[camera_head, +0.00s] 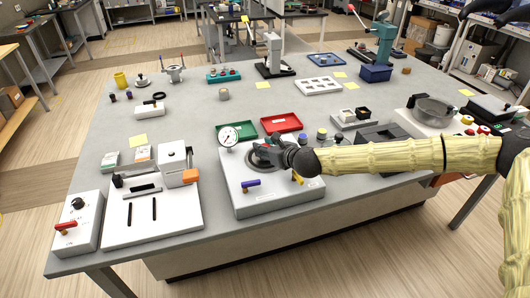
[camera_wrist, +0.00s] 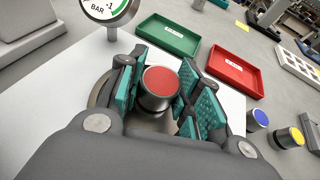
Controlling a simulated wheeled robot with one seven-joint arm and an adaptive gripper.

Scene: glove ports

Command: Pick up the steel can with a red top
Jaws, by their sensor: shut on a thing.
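The steel can with a red top (camera_wrist: 160,86) stands between the teal finger pads of my gripper (camera_wrist: 162,95) in the wrist view. The pads press on it from both sides, and its red top faces the camera. The can sits over a round opening in a pale panel, and its lower part is partly hidden. In the head view my gripper (camera_head: 268,156) is over the round port of the pale box (camera_head: 270,200). The can cannot be made out there.
A dial gauge (camera_head: 229,136) stands close by my gripper. A green tray (camera_wrist: 168,34) and a red tray (camera_wrist: 235,70) lie behind. Cans with a blue top (camera_wrist: 258,118) and a yellow top (camera_wrist: 289,137) stand to the right. Purple and yellow handles sit on the box front.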

